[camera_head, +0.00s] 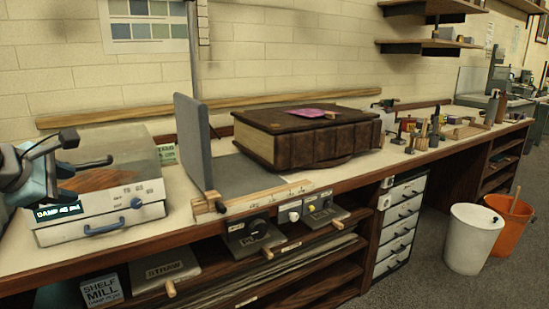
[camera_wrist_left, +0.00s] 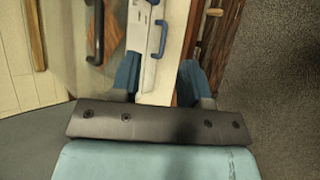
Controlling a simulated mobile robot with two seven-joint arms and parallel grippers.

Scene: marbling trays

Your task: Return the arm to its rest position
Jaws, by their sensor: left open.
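My left gripper (camera_head: 66,168) is at the far left of the head view, in front of and over the left part of a white machine with a clear lid (camera_head: 125,160). Its jaws are apart, with nothing seen between them. In the left wrist view the two blue fingers of this gripper (camera_wrist_left: 160,72) are spread, and the machine's white front panel (camera_wrist_left: 150,40) with a blue handle shows beyond them. My right gripper is in neither view.
A grey upright panel (camera_head: 193,140) stands on the bench right of the machine. A thick brown book (camera_head: 310,145) with a pink item on top lies beyond it. White (camera_head: 472,240) and orange (camera_head: 510,225) bins stand on the floor at right.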

